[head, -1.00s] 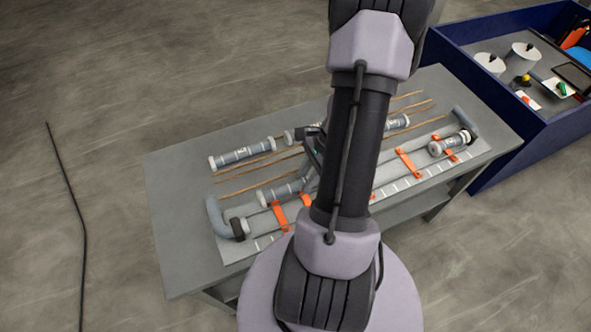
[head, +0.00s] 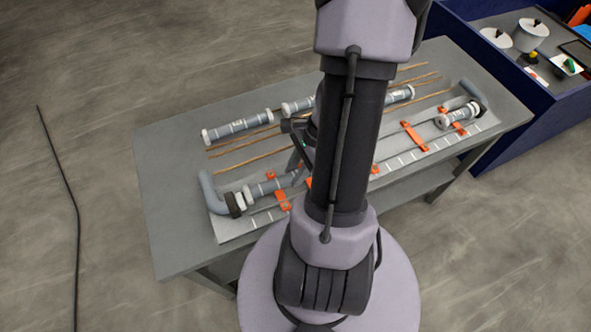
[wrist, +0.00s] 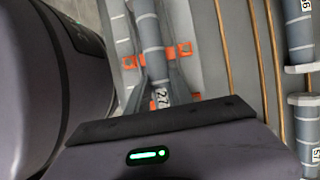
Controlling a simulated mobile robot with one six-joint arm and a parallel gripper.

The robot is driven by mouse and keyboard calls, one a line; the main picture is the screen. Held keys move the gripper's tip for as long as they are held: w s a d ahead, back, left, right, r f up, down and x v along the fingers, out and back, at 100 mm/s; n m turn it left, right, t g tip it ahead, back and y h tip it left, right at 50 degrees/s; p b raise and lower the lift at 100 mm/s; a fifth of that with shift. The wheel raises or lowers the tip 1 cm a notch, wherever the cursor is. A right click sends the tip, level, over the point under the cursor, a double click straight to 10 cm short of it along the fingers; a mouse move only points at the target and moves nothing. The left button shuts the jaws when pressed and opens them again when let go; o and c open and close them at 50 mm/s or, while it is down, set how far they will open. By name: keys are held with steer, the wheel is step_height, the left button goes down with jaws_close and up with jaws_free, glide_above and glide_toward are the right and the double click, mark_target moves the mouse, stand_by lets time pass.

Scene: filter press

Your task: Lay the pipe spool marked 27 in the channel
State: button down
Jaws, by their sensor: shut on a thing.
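The pipe spool marked 27 (head: 265,187) is a grey cylinder with white bands and pale end rings. It lies along the left part of the channel (head: 335,184), low between orange brackets (head: 283,200). Its left end is close to the dark collar of a grey elbow pipe (head: 208,190); I cannot tell whether they touch. My gripper (head: 297,168) is shut on the spool, partly hidden by my arm. In the wrist view the fingers (wrist: 160,82) straddle the spool, with the number 27 (wrist: 161,96) showing near the palm.
Other spools lie between wooden strips behind the channel: one at left (head: 237,126), one in the middle (head: 298,105), one at right (head: 400,95). Another short spool (head: 457,117) sits at the channel's right end by a second elbow (head: 472,91). A blue-sided bench (head: 520,125) stands right.

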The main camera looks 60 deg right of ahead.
steer(key=shift+f+b, duration=0.5)
steer(key=shift+f, duration=0.45)
steer(key=shift+r, duration=0.1)
steer(key=c, duration=1)
jaws_free()
steer(key=shift+c, duration=0.2)
steer(key=p+v, duration=0.8)
steer(key=v, duration=0.9)
steer(key=shift+r, duration=0.25)
steer(key=shift+w+a, duration=0.1)
